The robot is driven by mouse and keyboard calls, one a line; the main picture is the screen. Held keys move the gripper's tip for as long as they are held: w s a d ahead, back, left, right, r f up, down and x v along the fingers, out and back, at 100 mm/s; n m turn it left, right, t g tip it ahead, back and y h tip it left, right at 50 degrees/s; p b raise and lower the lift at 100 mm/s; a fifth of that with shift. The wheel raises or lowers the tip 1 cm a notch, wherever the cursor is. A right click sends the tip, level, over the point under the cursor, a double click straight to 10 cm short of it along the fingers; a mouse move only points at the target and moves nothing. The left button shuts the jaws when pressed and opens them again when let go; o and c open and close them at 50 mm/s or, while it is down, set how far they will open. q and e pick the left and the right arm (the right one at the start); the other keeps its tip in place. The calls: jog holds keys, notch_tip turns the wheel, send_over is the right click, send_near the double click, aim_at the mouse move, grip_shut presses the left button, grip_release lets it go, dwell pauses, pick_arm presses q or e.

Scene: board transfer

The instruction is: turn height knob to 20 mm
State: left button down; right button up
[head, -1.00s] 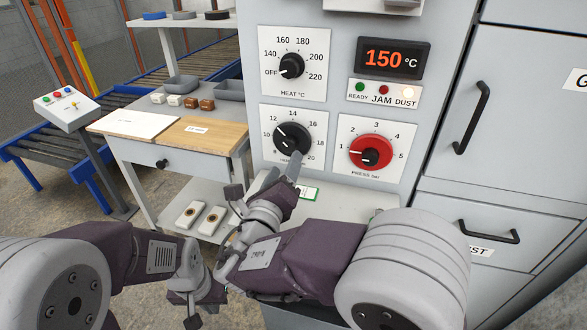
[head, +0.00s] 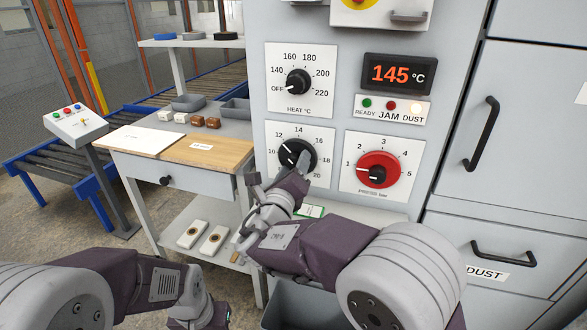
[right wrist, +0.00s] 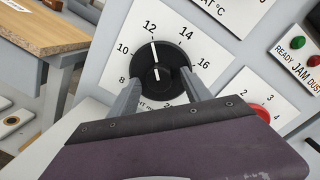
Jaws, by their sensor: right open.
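The height knob (head: 297,155) is a black dial on a white plate marked up to 20, on the grey machine front. It also shows in the right wrist view (right wrist: 160,68), its white pointer line near 12. My right gripper (head: 280,171) is open in front of the lower part of the knob. In the right wrist view its two fingers (right wrist: 161,88) stand apart at the knob's lower left and lower right. I cannot tell whether they touch it. Part of my left arm shows at the lower left; its fingers are not visible.
The red press knob (head: 378,170) is close right of the height knob, and the heat knob (head: 298,82) is above. The display (head: 397,74) reads 145 °C; the dust lamp (head: 414,107) is lit. A side table (head: 222,150) stands left.

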grip_shut()
jog(key=shift+f, duration=0.1)
